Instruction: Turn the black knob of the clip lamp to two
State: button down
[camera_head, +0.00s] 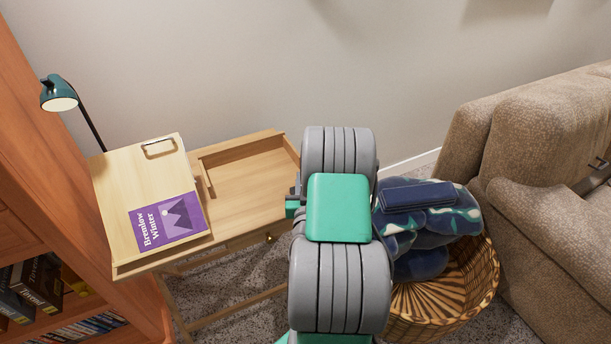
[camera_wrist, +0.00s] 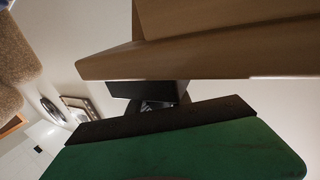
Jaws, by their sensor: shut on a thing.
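The clip lamp (camera_head: 59,94) has a dark green shade and a thin black stem that runs down behind the raised lid of a wooden desk; its clip and knob are not visible in the head view. In the wrist view my gripper (camera_wrist: 163,107), green with a black pad, is close under a wooden edge (camera_wrist: 190,60). It is shut on a black block-like part (camera_wrist: 150,90) just below that edge. I cannot tell whether this part is the lamp's knob, and no marks show on it. In the head view my arm hides most of the gripper.
The wooden desk (camera_head: 245,185) has a sloped lid (camera_head: 115,180) bearing a purple book (camera_head: 166,221). A wicker basket (camera_head: 440,310) with blue cloth (camera_head: 420,262) stands right of my arm, beside a brown sofa (camera_head: 545,130). A wooden bookcase (camera_head: 30,150) borders the left.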

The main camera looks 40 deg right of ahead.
jog(key=c, duration=1.2)
grip_release()
jog(key=shift+a, duration=0.1)
jog(key=shift+b+v, duration=1)
jog(key=shift+v, duration=2.95)
